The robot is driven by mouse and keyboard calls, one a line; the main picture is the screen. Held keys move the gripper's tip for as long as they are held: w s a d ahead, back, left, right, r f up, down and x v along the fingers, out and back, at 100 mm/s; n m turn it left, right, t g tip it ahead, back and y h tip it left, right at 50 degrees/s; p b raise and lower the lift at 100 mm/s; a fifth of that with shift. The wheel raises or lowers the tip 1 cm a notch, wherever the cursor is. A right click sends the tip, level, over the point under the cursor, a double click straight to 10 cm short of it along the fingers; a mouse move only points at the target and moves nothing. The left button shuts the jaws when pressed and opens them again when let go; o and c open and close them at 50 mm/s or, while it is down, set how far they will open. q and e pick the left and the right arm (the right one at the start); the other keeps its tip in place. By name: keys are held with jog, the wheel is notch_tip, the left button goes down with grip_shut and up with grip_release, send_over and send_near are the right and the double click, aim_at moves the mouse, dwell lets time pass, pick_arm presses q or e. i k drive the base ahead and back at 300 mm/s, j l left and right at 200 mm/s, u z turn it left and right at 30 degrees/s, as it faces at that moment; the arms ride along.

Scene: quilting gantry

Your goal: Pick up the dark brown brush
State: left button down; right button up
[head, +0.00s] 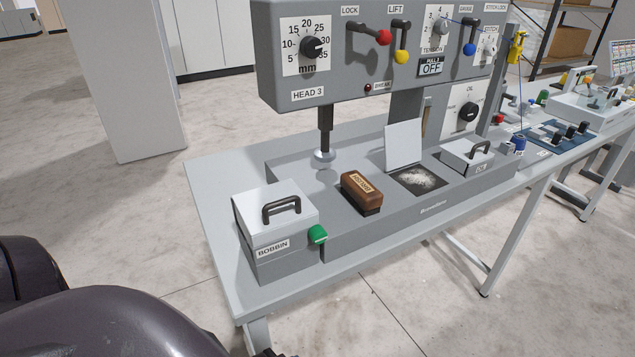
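The dark brown brush (361,194) lies on the grey machine bed (350,235), near its front edge. It has a rounded wooden body, a pale label on top and dark bristles beneath. It stands apart from the things around it. Neither of my grippers shows in the head view. A dark rounded part of my own body fills the lower left corner.
A grey BOBBIN box (277,245) with a black handle and green knob (317,234) stands left of the brush. A presser foot (324,157) hangs behind it. Right of it are an open hatch with lint (420,180), its raised lid (403,146) and a small handled box (467,157).

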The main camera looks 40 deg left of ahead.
aim_at(362, 194)
jog(key=i+l+u, duration=0.1)
jog(key=u, duration=0.3)
jog(key=l+u, duration=0.15)
jog(key=u, duration=0.25)
jog(key=l+u, duration=0.2)
jog(key=u, duration=0.2)
jog(key=i, duration=0.05)
